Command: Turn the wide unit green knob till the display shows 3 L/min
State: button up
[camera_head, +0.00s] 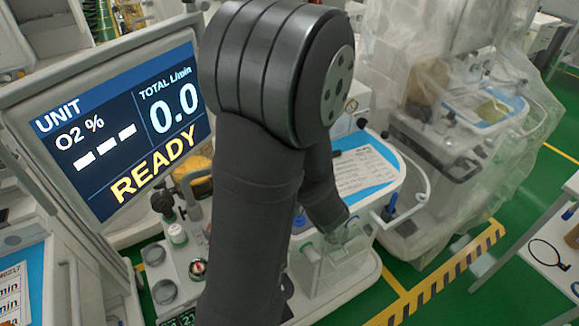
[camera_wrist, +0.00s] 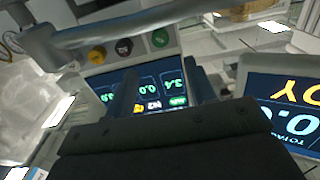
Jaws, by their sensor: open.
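In the wrist view a pale panel carries a green knob (camera_wrist: 159,39), a black knob (camera_wrist: 124,46) and a yellow knob (camera_wrist: 97,55) in a row. Below them is a small dark display (camera_wrist: 150,88) with green digits, seen upside down and partly covered by my fingers; I cannot read it surely. My gripper (camera_wrist: 165,88) is open and empty, its two dark fingers reaching over this display, short of the green knob and apart from it. In the head view my arm hides the gripper and this panel.
A large screen (camera_head: 125,130) reads READY, total 0.0 L/min; part of it shows in the wrist view (camera_wrist: 290,105). A grey bar (camera_wrist: 110,30) crosses near the yellow knob. A blue-and-white tray (camera_head: 365,170) and a plastic-draped cart (camera_head: 450,130) stand to the right.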

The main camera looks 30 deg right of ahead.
jog(key=shift+s, duration=2.8)
jog(key=shift+w, duration=0.15)
jog(key=w, duration=1.7)
jog(key=s, duration=1.6)
jog(key=shift+s, duration=0.35)
dwell(0.3)
jog(key=shift+r+n, duration=0.1)
jog(key=shift+n, duration=0.2)
dwell(0.8)
